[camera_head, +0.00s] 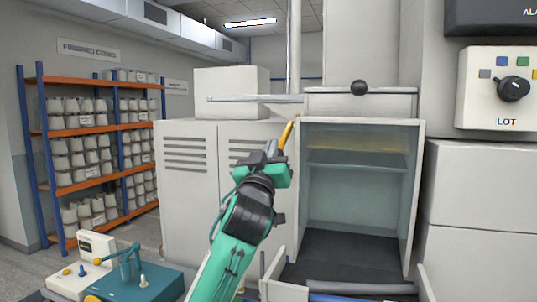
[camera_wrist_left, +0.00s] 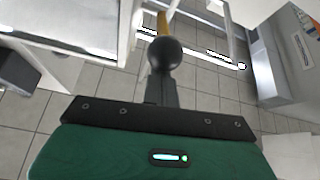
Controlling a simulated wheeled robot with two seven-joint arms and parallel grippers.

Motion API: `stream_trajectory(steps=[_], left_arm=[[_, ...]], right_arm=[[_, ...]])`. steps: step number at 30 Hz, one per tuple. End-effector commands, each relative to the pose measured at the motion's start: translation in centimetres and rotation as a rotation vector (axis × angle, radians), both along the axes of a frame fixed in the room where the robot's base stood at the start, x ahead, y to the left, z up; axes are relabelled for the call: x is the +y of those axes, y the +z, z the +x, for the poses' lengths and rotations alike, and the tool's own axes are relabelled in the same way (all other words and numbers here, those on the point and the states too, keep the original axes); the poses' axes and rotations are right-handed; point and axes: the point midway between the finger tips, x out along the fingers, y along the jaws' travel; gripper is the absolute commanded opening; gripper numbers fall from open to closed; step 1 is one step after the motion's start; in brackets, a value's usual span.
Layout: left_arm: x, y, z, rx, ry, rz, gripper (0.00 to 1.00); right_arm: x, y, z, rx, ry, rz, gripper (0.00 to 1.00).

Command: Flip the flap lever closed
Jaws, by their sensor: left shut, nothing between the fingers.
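A yellow lever (camera_head: 287,134) slants up at the left edge of the open cabinet (camera_head: 419,180). My left gripper (camera_head: 272,150) is shut and empty, at the lever's lower end in the head view. I cannot tell whether they touch. The left wrist view shows the yellow lever (camera_wrist_left: 163,22) beyond a round black knob (camera_wrist_left: 165,54), directly ahead of the shut fingers (camera_wrist_left: 162,90). The fingers partly overlap the knob's lower side, so contact is unclear. My right gripper is not in view.
A pale bar (camera_head: 255,98) juts left above the lever. A shelf rack of cones (camera_head: 78,79) stands at the left. A teal machine (camera_head: 135,283) is at lower left. A control box with dial (camera_head: 480,107) is right.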

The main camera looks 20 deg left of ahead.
Motion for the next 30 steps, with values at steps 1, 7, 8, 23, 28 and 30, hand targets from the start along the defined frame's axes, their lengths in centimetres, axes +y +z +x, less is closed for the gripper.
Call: stream_trajectory(steps=[1,7,8,23,28,30], left_arm=[[0.0,-0.8,0.2,0.001,0.0,-0.001,0.0],[0.0,-1.7,0.9,0.002,0.001,0.0,0.0],[0.0,-1.8,0.9,0.003,0.0,0.0,0.0],[-0.1,-5.0,2.5,0.004,0.0,-0.001,0.0],[-0.1,-5.5,2.9,0.003,0.0,0.0,0.0],[-0.1,-5.6,3.0,0.003,0.0,0.0,0.0]], right_arm=[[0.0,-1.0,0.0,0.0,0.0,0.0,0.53],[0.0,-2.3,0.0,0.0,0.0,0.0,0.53],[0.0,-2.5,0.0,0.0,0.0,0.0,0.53],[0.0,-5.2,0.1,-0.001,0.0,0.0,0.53],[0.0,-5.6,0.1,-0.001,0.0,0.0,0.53],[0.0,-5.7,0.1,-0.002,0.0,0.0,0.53]])
